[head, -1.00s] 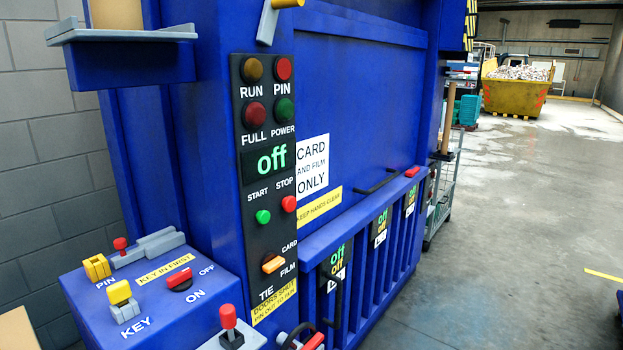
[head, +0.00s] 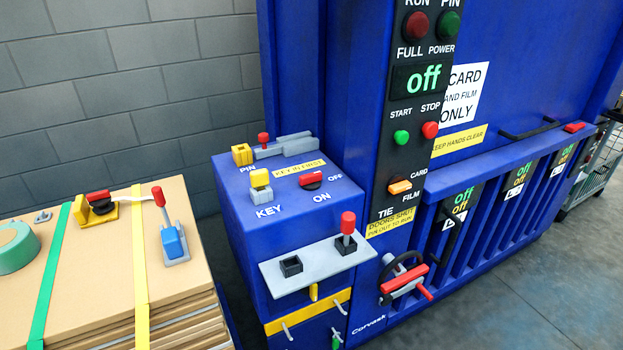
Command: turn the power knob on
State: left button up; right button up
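The power knob (head: 311,180) is a red bar on a dark round base, on top of the blue control box between the OFF and ON labels. Its bar lies roughly along the picture's horizontal, and I cannot tell its exact setting. The display (head: 422,79) on the machine's black panel reads "off" in green. A yellow key block (head: 260,178) stands beside the knob at the KEY label. A yellow pin block (head: 242,154) and a small red-topped lever (head: 264,140) are behind it. Neither of my grippers is in view.
A strapped cardboard stack (head: 100,265) stands left, with green tape (head: 17,247) and hand tools on it. A grey shelf (head: 318,265) with a red-handled lever (head: 347,230) juts from the box's front. A handwheel (head: 404,279) sits right of it.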

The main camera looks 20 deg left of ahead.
aim_at(312, 182)
jog(key=i+l, duration=0.15)
jog(key=l, duration=0.25)
jog(key=i+l, duration=0.15)
jog(key=l, duration=0.2)
jog(key=l+u, duration=0.1)
jog(key=u, duration=0.4)
jog(key=l+u, duration=0.1)
jog(key=u, duration=0.35)
jog(key=l+u, duration=0.1)
jog(key=u, duration=0.4)
